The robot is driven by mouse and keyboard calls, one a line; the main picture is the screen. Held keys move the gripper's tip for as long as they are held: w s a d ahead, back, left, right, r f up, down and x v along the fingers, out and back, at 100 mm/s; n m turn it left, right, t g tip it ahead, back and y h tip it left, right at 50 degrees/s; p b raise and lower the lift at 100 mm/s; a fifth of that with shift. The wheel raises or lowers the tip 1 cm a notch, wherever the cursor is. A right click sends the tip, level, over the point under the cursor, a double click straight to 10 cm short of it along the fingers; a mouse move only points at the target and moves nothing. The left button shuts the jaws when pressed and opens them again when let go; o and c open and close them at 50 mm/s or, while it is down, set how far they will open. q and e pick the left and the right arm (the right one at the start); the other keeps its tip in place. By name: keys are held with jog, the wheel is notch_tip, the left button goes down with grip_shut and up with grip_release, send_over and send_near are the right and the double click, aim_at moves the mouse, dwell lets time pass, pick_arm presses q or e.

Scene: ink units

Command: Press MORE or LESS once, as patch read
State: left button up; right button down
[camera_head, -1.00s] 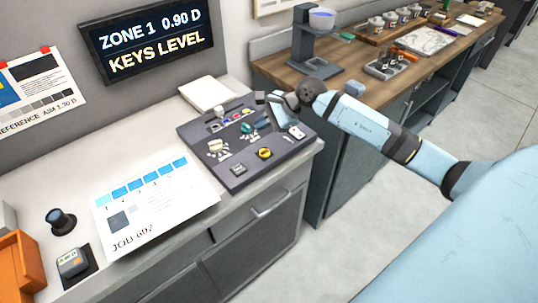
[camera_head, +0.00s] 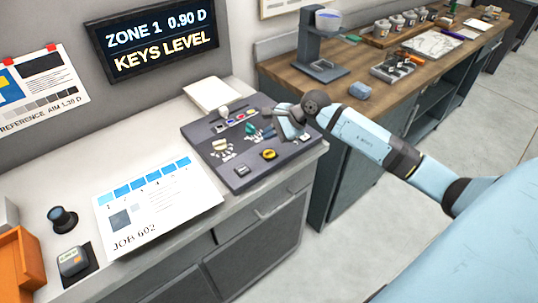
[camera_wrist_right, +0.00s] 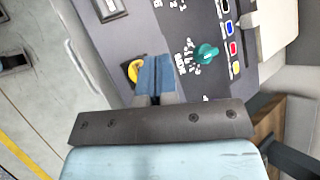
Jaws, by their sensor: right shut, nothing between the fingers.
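The dark control panel (camera_head: 232,178) lies on the counter with knobs and keys. A teal knob (camera_head: 251,130), an off-white knob (camera_head: 220,145), a yellow knob (camera_head: 269,154) and a small grey key (camera_head: 241,170) show on it. I cannot read MORE or LESS labels. My right gripper (camera_head: 291,126) is shut and empty over the panel's right part. In the right wrist view its blue fingers (camera_wrist_right: 153,75) appear between the yellow knob (camera_wrist_right: 133,71) and the teal knob (camera_wrist_right: 207,53), partly covering the yellow one. The wall screen (camera_head: 155,40) reads "ZONE 1 0.90 D, KEYS LEVEL". My left gripper is not in view.
A sheet marked JOB 602 (camera_head: 158,215) with blue patches lies left of the panel. A reference sheet (camera_head: 38,88) hangs on the wall; its aim looks like 1.30 D. A small handheld device (camera_head: 74,262) and an orange tray (camera_head: 22,265) are at front left.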

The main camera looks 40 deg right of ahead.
aim_at(270, 154)
notch_tip(270, 154, down, 4)
jog(key=b, duration=0.2)
jog(key=shift+f+b, duration=0.25)
jog(key=shift+b, duration=0.15)
dwell(0.8)
dwell(0.6)
jog(key=shift+f+b, duration=0.35)
jog(key=shift+b, duration=0.2)
